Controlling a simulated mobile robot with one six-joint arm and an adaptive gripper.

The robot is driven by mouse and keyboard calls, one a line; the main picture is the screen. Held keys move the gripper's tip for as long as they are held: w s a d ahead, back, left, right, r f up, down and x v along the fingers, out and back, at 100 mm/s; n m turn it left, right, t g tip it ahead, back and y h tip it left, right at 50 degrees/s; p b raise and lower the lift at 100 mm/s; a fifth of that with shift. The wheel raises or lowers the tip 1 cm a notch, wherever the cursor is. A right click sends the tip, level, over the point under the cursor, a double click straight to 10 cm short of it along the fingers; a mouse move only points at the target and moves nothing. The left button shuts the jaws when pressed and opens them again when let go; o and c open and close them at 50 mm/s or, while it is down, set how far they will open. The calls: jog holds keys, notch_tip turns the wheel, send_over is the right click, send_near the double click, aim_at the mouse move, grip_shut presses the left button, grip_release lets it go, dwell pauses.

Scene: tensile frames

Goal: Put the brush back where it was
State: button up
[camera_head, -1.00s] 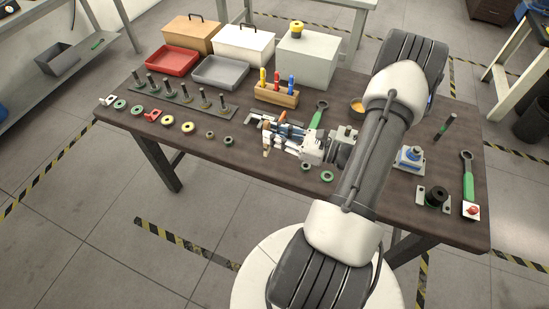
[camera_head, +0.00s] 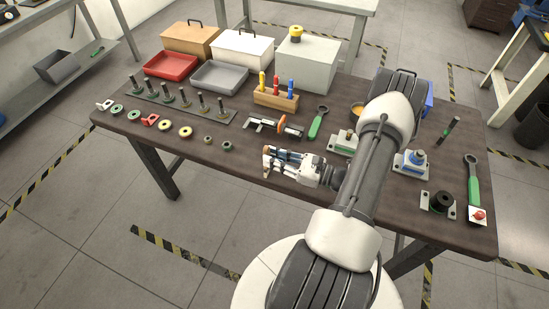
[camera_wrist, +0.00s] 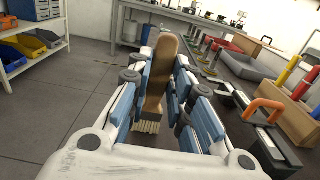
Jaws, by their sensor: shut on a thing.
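The brush (camera_wrist: 160,75) has a light wooden handle and pale bristles. It is held between the blue pads of my gripper (camera_wrist: 157,95), with the bristles low between the fingers in the wrist view. In the head view my gripper (camera_head: 275,160) is over the front part of the dark workbench (camera_head: 225,163), pointing left. The gripper largely hides the brush there. I cannot tell whether the brush touches the bench.
A clamp-like tool with an orange handle (camera_head: 282,124) lies just behind my gripper. A green-handled wrench (camera_head: 317,123) and a wooden rack of screwdrivers (camera_head: 276,99) are farther back. Small rings (camera_head: 186,131) line the front left; bare bench lies between them and my gripper.

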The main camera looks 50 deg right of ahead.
jog(key=shift+f, duration=0.25)
jog(key=o, duration=0.9)
jog(key=shift+r, duration=0.1)
jog(key=p+v, duration=0.2)
jog(key=v, duration=1)
jog(key=shift+r, duration=0.1)
